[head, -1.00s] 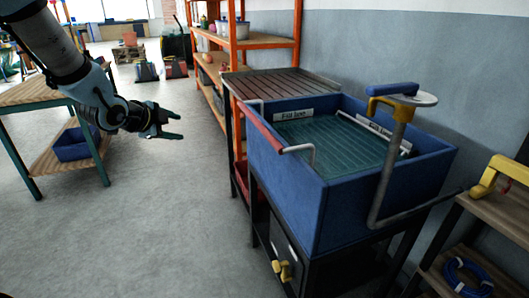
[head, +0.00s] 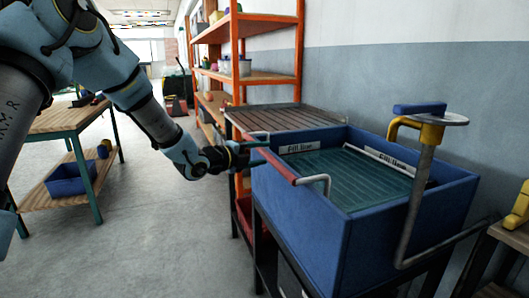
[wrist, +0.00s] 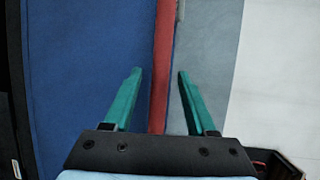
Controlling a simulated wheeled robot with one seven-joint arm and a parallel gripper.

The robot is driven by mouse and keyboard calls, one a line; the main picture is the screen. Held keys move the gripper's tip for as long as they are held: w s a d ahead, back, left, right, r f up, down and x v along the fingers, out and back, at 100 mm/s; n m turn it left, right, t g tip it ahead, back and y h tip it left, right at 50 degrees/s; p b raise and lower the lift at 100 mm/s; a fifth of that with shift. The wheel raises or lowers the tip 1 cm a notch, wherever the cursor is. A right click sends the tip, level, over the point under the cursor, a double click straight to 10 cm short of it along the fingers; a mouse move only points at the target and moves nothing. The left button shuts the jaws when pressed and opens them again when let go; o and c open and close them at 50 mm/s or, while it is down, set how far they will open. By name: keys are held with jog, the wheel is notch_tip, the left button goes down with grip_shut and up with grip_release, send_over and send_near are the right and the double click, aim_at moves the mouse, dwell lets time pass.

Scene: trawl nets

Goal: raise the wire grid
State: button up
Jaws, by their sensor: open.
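The blue tank (head: 305,218) stands on a dark frame, with "Fill line" labels on its inner walls. A greenish grid of lines (head: 350,182) shows inside it, seemingly the wire grid; its depth is hard to tell. A red bar (head: 281,168) with bent grey ends runs along the tank's left rim. My gripper (head: 262,148) is at the far part of this bar. In the wrist view, my open gripper (wrist: 159,78) has its two green fingers on either side of the red bar (wrist: 163,45), with gaps on both sides. The fingers are not closed on it.
A yellow-and-blue tap with a round plate (head: 432,119) rises on a grey pipe at the tank's right. A slatted counter (head: 285,117) lies behind the tank. Orange shelving (head: 270,85) stands beyond. Floor at the left is clear up to a wooden table (head: 70,118).

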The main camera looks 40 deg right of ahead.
jog(key=shift+d+f, duration=0.2)
jog(key=shift+d, duration=0.7)
grip_shut()
dwell(0.9)
